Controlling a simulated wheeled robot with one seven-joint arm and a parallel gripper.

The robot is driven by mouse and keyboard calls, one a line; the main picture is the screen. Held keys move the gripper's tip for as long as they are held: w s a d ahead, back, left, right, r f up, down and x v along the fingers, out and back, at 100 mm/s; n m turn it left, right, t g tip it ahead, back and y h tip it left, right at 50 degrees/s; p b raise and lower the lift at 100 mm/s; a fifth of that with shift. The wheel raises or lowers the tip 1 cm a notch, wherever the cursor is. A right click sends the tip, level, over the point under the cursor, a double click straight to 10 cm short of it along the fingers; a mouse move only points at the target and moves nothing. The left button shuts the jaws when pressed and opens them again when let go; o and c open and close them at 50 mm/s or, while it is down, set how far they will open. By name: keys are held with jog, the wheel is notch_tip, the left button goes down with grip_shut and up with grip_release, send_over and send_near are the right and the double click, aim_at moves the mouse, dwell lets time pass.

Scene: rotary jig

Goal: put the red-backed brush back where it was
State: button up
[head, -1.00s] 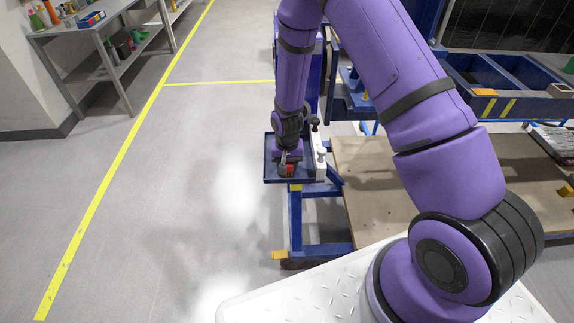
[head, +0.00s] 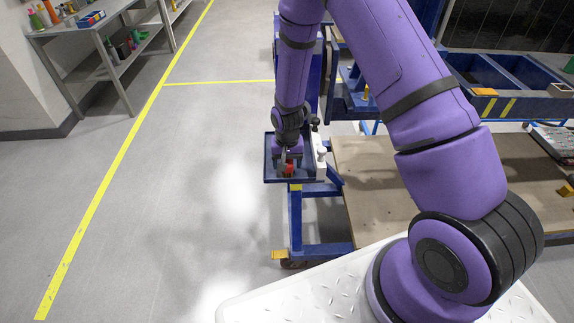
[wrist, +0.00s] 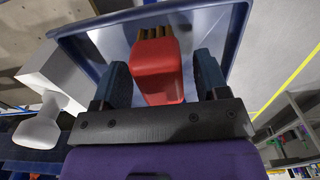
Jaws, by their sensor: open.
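The red-backed brush (wrist: 158,75) lies in the blue tray (wrist: 237,40), its red back toward the wrist camera and brown bristles showing at its far end. In the head view the brush (head: 289,169) is a small red patch in the blue tray (head: 272,178). My gripper (wrist: 158,85) is open, with one dark finger on each side of the brush. A gap shows between the brush and each finger. In the head view my gripper (head: 287,158) is over the tray, and the wrist partly hides the tray's inside.
A white fitting (head: 321,160) stands at the tray's right edge, close to my gripper. A wooden board (head: 375,190) and blue bins (head: 500,75) are to the right. The floor left of the tray is clear up to a shelf (head: 100,35).

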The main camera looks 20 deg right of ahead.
notch_tip(320, 180, up, 11)
jog(key=s+d+r+n+t, duration=0.15)
jog(key=s+r, duration=0.25)
jog(key=r, duration=0.8)
jog(key=s+d+r+t, duration=0.15)
jog(key=s+r, duration=0.35)
jog(key=r, duration=0.7)
jog(key=s+d+r+n+t, duration=0.1)
jog(key=s+d+r, duration=0.1)
jog(key=s+r, duration=0.4)
jog(key=s+d+r+n+t, duration=0.1)
jog(key=s+r, duration=0.5)
jog(key=s, duration=0.8)
jog(key=shift+s+d, duration=0.2)
jog(key=shift+d, duration=0.25)
